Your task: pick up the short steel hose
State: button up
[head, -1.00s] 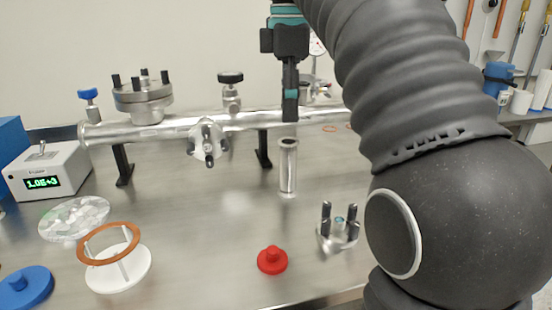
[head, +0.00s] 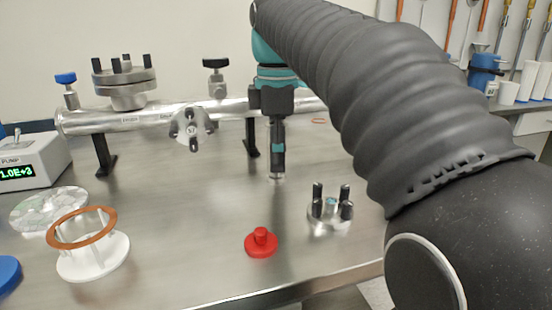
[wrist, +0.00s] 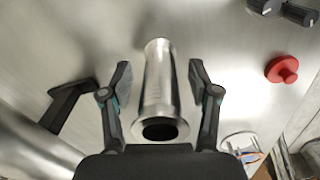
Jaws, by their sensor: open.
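The short steel hose (wrist: 159,85) is a plain steel tube with flanged ends, standing upright on the steel bench. In the wrist view it lies between the two open fingers of my gripper (wrist: 160,88), with a visible gap on each side. In the head view my gripper (head: 277,160) is lowered over the hose and hides most of it. Only the foot of the hose (head: 277,177) shows below the fingers.
A horizontal steel manifold (head: 150,118) on black legs stands behind. A red cap (head: 261,243) and a clamp part with black-topped posts (head: 330,211) are in front. A white stand (head: 93,257) with a copper ring (head: 82,228) is at left.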

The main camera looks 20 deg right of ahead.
jog(key=shift+f, duration=0.6)
grip_shut()
jog(key=shift+r, duration=0.85)
notch_tip(320, 180, up, 3)
jog(key=shift+f+p, duration=0.1)
jog(key=shift+p, duration=0.65)
jog(key=s+d+r, duration=0.2)
jog(key=d+r, duration=0.1)
jog(key=d, duration=0.2)
jog(key=s+d+r+p, duration=0.1)
jog(key=s+d+r, duration=0.2)
jog(key=d, duration=0.2)
jog(key=shift+d+r, duration=0.25)
jog(key=shift+r, duration=0.05)
